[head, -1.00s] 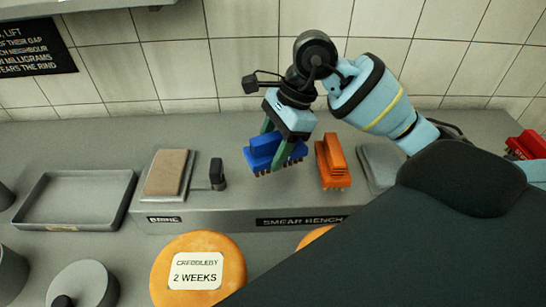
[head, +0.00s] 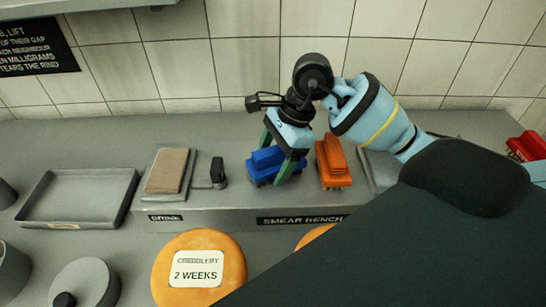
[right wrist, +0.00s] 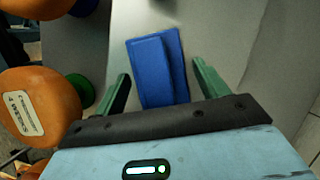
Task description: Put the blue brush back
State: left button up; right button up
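The blue brush (head: 264,168) rests on the smear bench (head: 235,215), left of an orange brush (head: 333,165). In the right wrist view the blue brush (right wrist: 155,70) lies between the green fingers, with gaps on both sides. My right gripper (head: 276,162) is open above and around the brush; one finger hides part of its right end in the head view. It also shows open in the right wrist view (right wrist: 161,75). My left gripper is not in view.
A tan block on a plate (head: 167,171) and a small black-handled item (head: 217,174) stand left of the brush. A grey tray (head: 78,198) is farther left. Orange cheese wheels (head: 200,245) sit in front of the bench. A tiled wall (head: 240,70) closes the back.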

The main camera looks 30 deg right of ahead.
jog(key=v, duration=1.2)
jog(key=shift+r, duration=0.25)
dwell(0.4)
